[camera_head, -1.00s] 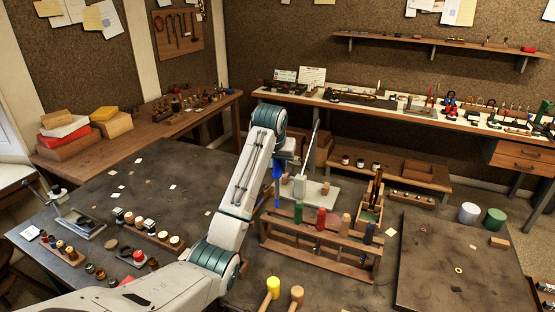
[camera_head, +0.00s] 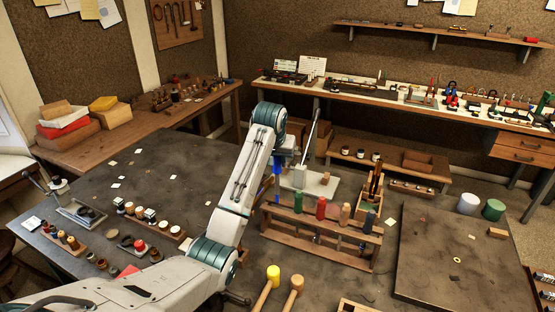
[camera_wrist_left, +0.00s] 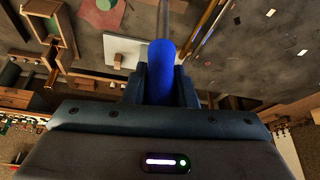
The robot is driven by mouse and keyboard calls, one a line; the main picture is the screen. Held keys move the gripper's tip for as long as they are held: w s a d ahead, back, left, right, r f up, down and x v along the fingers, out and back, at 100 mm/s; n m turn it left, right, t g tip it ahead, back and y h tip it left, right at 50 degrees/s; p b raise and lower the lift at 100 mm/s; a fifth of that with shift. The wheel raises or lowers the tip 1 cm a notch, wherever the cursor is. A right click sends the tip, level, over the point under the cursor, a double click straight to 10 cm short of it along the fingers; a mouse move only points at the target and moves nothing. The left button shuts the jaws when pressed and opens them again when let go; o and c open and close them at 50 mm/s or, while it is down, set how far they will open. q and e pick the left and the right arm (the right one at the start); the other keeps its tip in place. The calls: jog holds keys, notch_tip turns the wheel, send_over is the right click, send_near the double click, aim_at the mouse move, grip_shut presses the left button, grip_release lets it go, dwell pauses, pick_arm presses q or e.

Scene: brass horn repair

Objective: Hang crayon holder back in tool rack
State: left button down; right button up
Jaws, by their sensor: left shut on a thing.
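The crayon holder, seen as a blue-handled tool (camera_head: 277,166), is in my left gripper (camera_head: 279,158), above the workbench just left of and behind the rack. In the left wrist view its blue handle (camera_wrist_left: 160,62) stands between the two dark fingers (camera_wrist_left: 160,88), with a pale shaft beyond it. The wooden tool rack (camera_head: 318,252) stands on the bench with green, red, tan and blue handled tools in its top rail. My right gripper is not in view.
A pale base plate with a lever (camera_head: 310,182) stands behind the rack, and a wooden box with tools (camera_head: 370,195) behind its right end. Two mallets (camera_head: 273,272) (camera_head: 297,284) are in front. The dark bench top at left (camera_head: 180,180) is mostly free.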

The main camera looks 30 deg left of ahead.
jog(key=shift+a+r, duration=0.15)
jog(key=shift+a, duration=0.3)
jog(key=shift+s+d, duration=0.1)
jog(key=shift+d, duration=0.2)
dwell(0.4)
pick_arm(q)
jog(key=shift+f, duration=0.25)
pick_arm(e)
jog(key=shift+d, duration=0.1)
pick_arm(q)
jog(key=shift+f, duration=1.8)
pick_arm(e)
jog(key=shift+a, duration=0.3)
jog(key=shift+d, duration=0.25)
